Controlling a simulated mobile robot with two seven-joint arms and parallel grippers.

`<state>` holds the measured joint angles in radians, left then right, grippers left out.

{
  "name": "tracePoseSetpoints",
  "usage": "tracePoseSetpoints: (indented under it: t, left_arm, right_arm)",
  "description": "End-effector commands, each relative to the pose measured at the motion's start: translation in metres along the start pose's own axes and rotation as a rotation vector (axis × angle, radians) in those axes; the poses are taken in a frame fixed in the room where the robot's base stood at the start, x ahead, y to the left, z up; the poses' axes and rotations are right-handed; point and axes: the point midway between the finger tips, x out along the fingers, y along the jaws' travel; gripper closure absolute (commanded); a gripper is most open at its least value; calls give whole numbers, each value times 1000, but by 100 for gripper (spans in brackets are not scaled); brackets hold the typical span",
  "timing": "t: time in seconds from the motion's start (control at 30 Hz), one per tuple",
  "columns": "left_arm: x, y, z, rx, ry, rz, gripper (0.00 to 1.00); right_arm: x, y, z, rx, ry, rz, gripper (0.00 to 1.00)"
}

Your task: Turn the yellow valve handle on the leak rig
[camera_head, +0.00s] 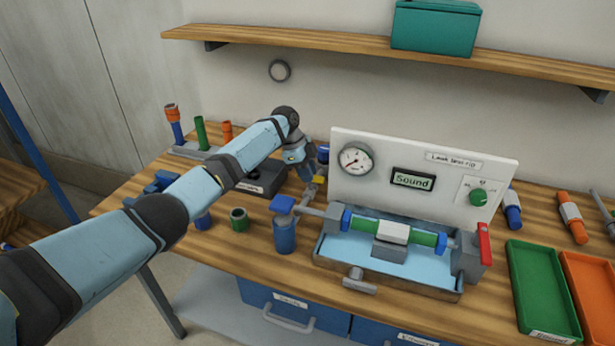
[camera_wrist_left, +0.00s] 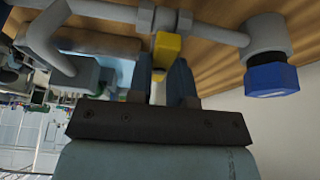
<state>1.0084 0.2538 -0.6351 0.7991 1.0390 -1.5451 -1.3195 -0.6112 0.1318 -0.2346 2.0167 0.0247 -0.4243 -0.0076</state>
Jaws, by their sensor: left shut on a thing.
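The small yellow valve handle (camera_head: 319,180) is at the panel's left edge, partly hidden by my left gripper (camera_head: 311,177). In the left wrist view, the yellow handle (camera_wrist_left: 168,47) hangs from a grey pipe (camera_wrist_left: 205,30) between the two dark fingers of my left gripper (camera_wrist_left: 164,72). The gripper is shut on the handle. My right gripper is not in view.
A blue-capped pipe end (camera_wrist_left: 270,80) sits right of the fingers in the wrist view. Green (camera_head: 545,290) and orange trays (camera_head: 590,285) lie farther right.

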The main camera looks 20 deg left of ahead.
Motion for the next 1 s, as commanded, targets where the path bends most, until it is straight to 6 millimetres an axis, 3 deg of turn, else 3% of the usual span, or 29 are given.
tracePoseSetpoints:
  t: [0.63, 0.67, 0.77, 1.0]
  left_arm:
    - [0, 0, 0, 51, -1, 20, 100]
    - [0, 0, 0, 51, -1, 20, 79]
    - [0, 0, 0, 50, -1, 20, 56]
    - [0, 0, 0, 49, -1, 20, 55]
  right_arm:
    - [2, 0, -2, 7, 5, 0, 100]
    - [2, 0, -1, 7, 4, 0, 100]
    - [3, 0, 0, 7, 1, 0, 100]
    - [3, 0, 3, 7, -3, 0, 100]
